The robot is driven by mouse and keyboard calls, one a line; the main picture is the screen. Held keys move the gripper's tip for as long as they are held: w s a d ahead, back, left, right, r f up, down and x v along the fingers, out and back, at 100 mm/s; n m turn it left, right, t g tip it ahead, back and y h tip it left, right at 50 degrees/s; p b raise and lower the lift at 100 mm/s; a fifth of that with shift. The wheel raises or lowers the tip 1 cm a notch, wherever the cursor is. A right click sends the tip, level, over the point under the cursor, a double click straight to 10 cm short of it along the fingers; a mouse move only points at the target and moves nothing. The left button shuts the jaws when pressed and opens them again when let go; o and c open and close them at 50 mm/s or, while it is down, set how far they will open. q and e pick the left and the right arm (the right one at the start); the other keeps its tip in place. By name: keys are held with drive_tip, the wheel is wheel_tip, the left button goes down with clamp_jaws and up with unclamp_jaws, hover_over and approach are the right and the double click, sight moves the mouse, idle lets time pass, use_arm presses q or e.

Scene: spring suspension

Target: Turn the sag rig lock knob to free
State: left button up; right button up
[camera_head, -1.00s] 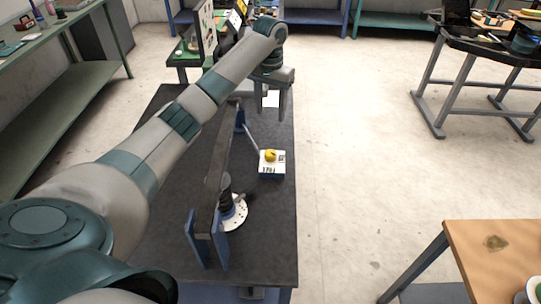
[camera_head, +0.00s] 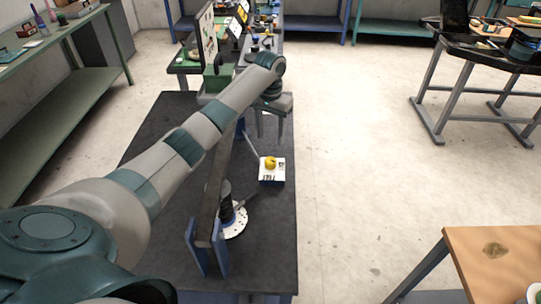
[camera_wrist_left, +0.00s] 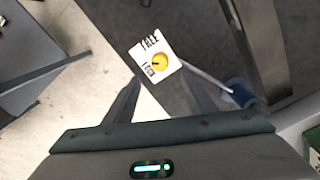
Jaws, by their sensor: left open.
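The yellow lock knob (camera_head: 270,162) sits on a small white-topped block (camera_head: 273,178) beside the sag rig (camera_head: 214,180). In the left wrist view the knob (camera_wrist_left: 160,62) carries a short dark mark towards the smaller lettering; the other lettering on the white plate (camera_wrist_left: 172,70) looks like FREE. In the left wrist view the knob lies ahead, between the lines of the two fingers (camera_wrist_left: 160,82), apart from both. My right gripper is out of view.
A thin rod (camera_head: 249,142) runs from the rig's blue post towards the block. A round white plate (camera_head: 236,222) with a dark spring stands nearer. The dark bench top (camera_head: 268,255) is clear in front; open floor lies to the right.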

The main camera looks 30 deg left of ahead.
sight(270, 160)
use_arm(q)
wheel_tip(270, 160, down, 11)
drive_tip(key=shift+r+p, duration=0.15)
drive_tip(key=shift+p, duration=0.85)
drive_tip(key=shift+c, duration=0.2)
drive_tip(key=c, duration=1)
